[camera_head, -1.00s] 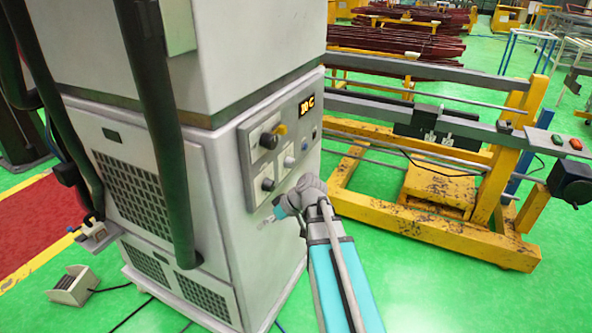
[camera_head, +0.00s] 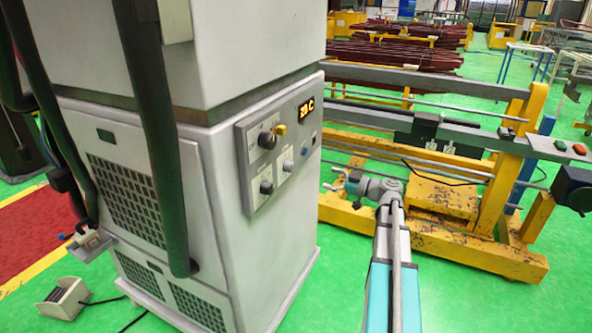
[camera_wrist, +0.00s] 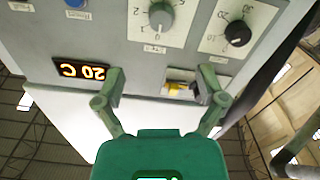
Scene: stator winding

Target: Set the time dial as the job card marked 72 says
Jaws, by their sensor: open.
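The grey control panel (camera_head: 250,200) is on the cabinet's right face in the head view. It carries a black knob (camera_head: 267,140), a lower knob (camera_head: 267,187) and a smaller knob (camera_head: 288,165). In the wrist view the panel is upside down, with a grey numbered dial (camera_wrist: 160,14) and a black dial (camera_wrist: 238,33) marked 20 and 30. I cannot tell which is the time dial. My gripper (camera_head: 339,180) is open and empty, right of the panel. In the wrist view its fingers (camera_wrist: 161,76) stand apart near the yellow switch (camera_wrist: 179,86). I see no job card.
A lit display (camera_head: 306,107) reads 20 C. A thick black hose (camera_head: 160,130) hangs before the cabinet. A yellow-framed machine (camera_head: 490,190) stands right, behind my arm. A foot pedal (camera_head: 62,298) sits on the floor at left. Green floor between cabinet and frame is clear.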

